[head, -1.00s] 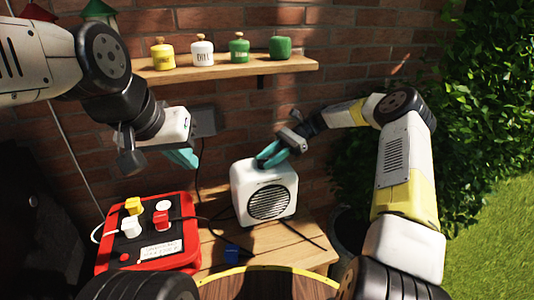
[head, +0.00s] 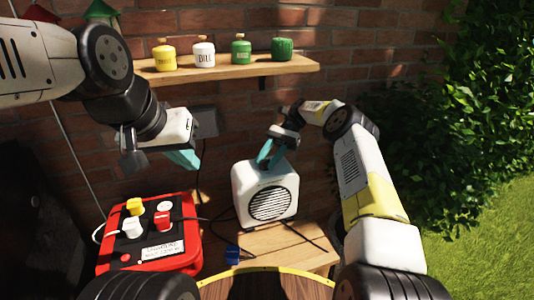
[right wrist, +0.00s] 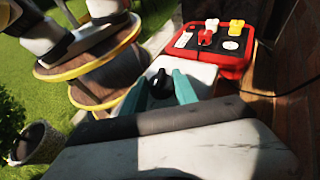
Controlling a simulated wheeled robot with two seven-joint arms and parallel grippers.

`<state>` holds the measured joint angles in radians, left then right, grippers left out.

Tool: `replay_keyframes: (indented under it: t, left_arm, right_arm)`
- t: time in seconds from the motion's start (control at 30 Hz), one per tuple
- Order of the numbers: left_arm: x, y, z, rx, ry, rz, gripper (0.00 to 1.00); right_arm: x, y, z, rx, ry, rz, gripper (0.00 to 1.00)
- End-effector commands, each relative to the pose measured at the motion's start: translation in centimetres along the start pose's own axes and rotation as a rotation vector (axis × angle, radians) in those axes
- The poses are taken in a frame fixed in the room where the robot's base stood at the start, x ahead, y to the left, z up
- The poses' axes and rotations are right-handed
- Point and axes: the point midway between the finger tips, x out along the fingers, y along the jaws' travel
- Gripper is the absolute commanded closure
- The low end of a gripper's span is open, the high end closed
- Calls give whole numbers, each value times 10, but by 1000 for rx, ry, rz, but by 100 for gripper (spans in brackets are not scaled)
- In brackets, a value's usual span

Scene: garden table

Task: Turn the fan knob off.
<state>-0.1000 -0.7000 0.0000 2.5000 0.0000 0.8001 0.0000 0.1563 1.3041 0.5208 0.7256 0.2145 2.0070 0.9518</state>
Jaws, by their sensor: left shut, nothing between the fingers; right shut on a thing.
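The white fan (head: 243,192) with a round dark grille stands on the wooden bench, and its top also shows in the right wrist view (right wrist: 205,73). A black knob (right wrist: 160,82) sits on top of the fan. My right gripper (head: 270,158) comes down on the fan's top from above. In the right wrist view its teal fingers (right wrist: 168,88) are on either side of the knob and shut on it. The knob is hidden by the fingers in the head view. My left gripper (head: 184,159) is shut and empty, in the air above the red power box.
A red power box (head: 190,232) with several plugs stands left of the fan. A shelf (head: 225,66) with several canisters is on the brick wall. Cables lie on the bench (head: 280,245), a small blue object (head: 232,254) at its front. A plant pot (right wrist: 42,135) shows too.

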Motion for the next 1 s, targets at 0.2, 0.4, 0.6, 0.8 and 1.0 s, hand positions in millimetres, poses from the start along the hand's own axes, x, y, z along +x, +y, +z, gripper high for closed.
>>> replay_keyframes:
  t: [0.2, 0.4, 0.6, 0.8, 1.0]
  left_arm:
    - [0, 0, 0, 0, 0, 0, 100]
    - [0, 0, 0, 0, 0, 0, 100]
    - [0, 0, 0, 0, 0, 0, 100]
    - [0, 0, 0, 0, 0, 0, 100]
    - [0, 0, 0, 0, 0, 0, 100]
  right_arm:
    - [2, -1, -3, 4, 2, 0, 100]
    - [2, 0, -2, 3, 1, 0, 44]
    - [1, 0, -1, 2, 0, -1, 44]
    - [-2, 0, 6, -1, -1, -2, 44]
    - [-7, 0, 20, -1, -5, 0, 44]
